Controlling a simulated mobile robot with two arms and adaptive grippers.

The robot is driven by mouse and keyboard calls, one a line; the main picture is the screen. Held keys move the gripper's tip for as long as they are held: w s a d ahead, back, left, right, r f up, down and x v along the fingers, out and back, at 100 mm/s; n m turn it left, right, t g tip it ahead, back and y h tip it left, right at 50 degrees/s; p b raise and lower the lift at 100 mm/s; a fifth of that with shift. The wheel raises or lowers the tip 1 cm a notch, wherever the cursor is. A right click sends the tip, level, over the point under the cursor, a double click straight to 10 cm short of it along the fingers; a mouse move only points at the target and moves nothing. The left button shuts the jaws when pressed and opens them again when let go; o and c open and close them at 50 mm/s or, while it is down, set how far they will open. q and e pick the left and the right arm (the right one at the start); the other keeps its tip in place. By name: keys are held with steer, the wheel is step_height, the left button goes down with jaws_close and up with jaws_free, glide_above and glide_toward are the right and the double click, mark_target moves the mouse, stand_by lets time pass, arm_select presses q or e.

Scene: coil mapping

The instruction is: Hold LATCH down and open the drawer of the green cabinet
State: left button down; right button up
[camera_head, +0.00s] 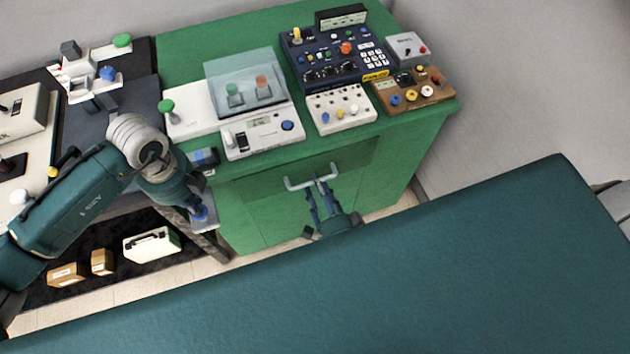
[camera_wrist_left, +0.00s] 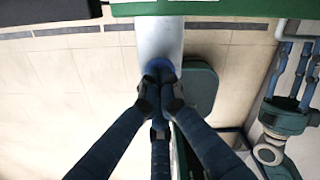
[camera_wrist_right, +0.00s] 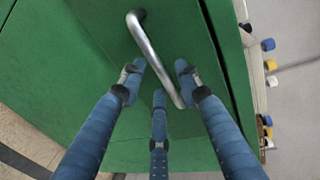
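The green cabinet (camera_head: 250,215) stands in the middle of the head view, with a silver bar handle (camera_head: 298,185) on its front. The handle also shows in the right wrist view (camera_wrist_right: 150,48). My right gripper (camera_head: 325,190) is at the handle; its fingers are spread, with the bar passing between the fingertips (camera_wrist_right: 159,75). The drawer front looks flush. A blue round button (camera_wrist_left: 158,66) sits on a grey plate (camera_wrist_left: 158,35) beside the cabinet; no LATCH label is readable. My left gripper (camera_wrist_left: 159,90) has its fingertips together at the button, largely covering it. I cannot tell how far it is pressed.
Several control boxes stand on the cabinet top, including a dark blue panel (camera_head: 325,55) and a brown box (camera_head: 415,90). A dark bench with devices is at the left. Boxes (camera_head: 150,243) lie on the lower shelf. Bare floor shows right of the cabinet.

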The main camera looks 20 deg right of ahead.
steer(key=shift+x, duration=1.3)
